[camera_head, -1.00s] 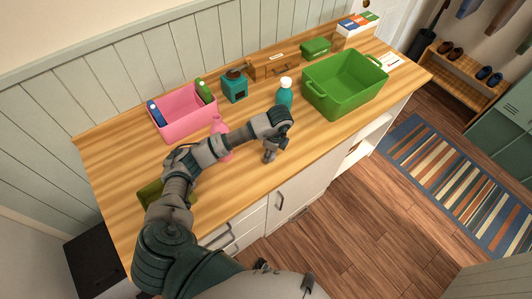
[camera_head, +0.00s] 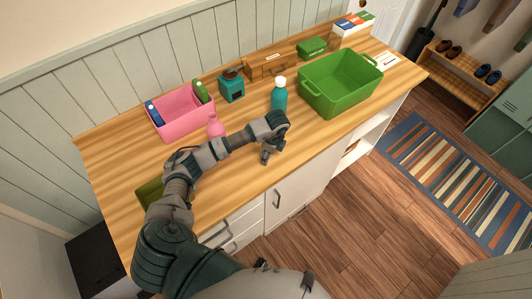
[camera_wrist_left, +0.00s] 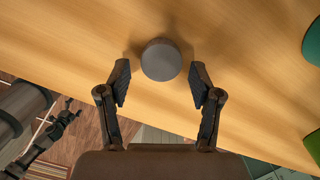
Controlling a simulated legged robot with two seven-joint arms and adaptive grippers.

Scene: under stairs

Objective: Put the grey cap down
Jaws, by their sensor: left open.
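The grey cap (camera_wrist_left: 161,60) is a round, dark grey disc in the left wrist view. It appears to rest on the wooden counter top, between and slightly beyond my left fingertips. My left gripper (camera_wrist_left: 161,78) is open, with a visible gap on both sides of the cap. In the head view my left gripper (camera_head: 268,156) points down near the counter's front edge, and the cap cannot be made out there. My right gripper (camera_wrist_left: 68,115) shows small at the left of the wrist view, beyond the counter edge; its finger opening is unclear.
A teal bottle (camera_head: 279,97) with a white cap stands behind my left gripper. A pink bottle (camera_head: 215,127) is partly behind my left arm. A pink bin (camera_head: 182,124), a teal box (camera_head: 231,89) and a green crate (camera_head: 338,98) stand farther back. Counter right of my gripper is clear.

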